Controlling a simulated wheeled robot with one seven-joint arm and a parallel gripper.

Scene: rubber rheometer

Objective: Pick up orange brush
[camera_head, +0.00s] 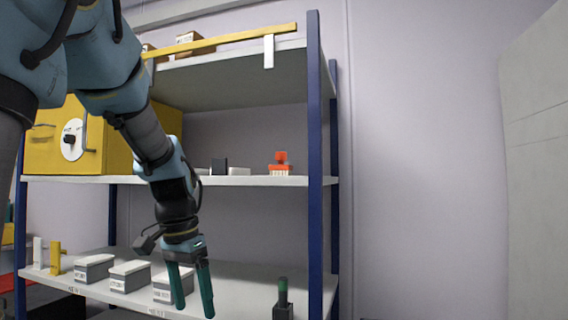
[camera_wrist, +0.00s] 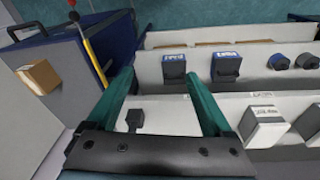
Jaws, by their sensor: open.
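The orange brush (camera_head: 280,163) stands on the middle shelf, towards its right end, with its pale bristles down and an orange knob on top. My gripper (camera_head: 194,305) hangs below and to the left of it, in front of the lower shelf, with its two green fingers pointing down. The fingers are apart with nothing between them, and the gripper is well away from the brush. In the wrist view my gripper (camera_wrist: 158,82) is also open, and I cannot make out the orange brush there.
The middle shelf (camera_head: 240,181) also carries a small dark block (camera_head: 219,166) left of the brush and a yellow cabinet (camera_head: 95,140). A blue post (camera_head: 314,150) stands right of the brush. Labelled grey boxes (camera_head: 130,276) and a dark green-topped item (camera_head: 283,300) are on the lower shelf.

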